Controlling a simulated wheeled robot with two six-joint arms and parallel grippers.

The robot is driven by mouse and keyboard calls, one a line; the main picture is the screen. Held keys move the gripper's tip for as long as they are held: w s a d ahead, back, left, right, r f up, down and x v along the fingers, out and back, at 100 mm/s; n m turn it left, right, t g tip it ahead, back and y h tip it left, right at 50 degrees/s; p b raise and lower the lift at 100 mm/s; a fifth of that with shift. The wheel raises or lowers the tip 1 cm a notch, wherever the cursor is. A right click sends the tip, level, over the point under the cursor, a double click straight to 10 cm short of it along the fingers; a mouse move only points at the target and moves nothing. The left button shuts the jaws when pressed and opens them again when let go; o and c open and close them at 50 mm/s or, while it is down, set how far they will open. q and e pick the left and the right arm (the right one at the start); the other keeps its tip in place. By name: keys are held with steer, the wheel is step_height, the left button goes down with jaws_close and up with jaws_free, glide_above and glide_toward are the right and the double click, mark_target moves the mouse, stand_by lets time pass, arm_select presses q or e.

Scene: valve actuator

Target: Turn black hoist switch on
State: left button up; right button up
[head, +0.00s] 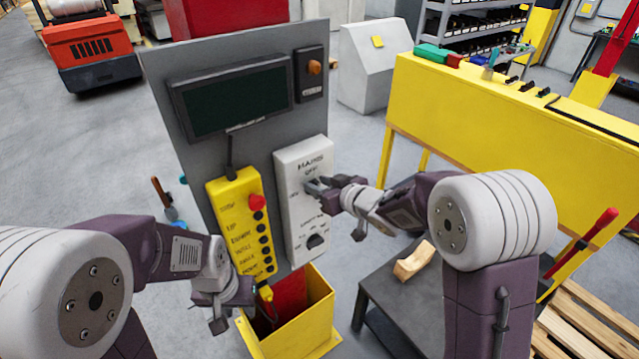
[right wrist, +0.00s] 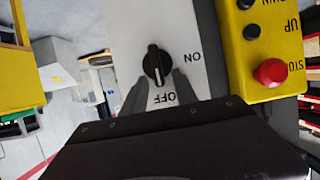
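The white switch box (head: 303,200) on the grey panel carries a black knob (right wrist: 157,65) at the top, with OFF and ON marks, and a second black knob (head: 315,241) lower down. The lower label is too small to read surely. My right gripper (head: 315,186) is at the upper knob; the right wrist view shows its two fingers (right wrist: 160,92) apart, on either side of that knob's near end. Contact cannot be told. My left gripper (head: 232,312) hangs low before the panel, below the yellow pendant; its finger gap is unclear.
A yellow pendant (head: 241,225) with a red stop button and several black buttons hangs left of the box. A dark screen (head: 235,100) is above. A yellow bin (head: 300,325) stands below. A yellow bench (head: 480,130) and a dark low table (head: 400,290) are right.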

jaws_close()
steer(key=shift+s+a+f+n+t+h+b, duration=0.5)
steer(key=shift+n+t+b, duration=1.1)
steer(key=shift+b, duration=5.45)
steer(key=shift+s+a+f+n+t+h+b, duration=0.15)
steer(key=shift+a+f+n+t+h+b, duration=0.45)
steer(key=shift+n+b, duration=4.3)
steer(key=shift+s+a+f+t+h+b, duration=0.3)
steer(key=shift+f+t+h+b, duration=0.45)
steer(key=shift+b, duration=8.45)
steer(key=shift+r, duration=0.2)
steer(key=shift+t, duration=0.25)
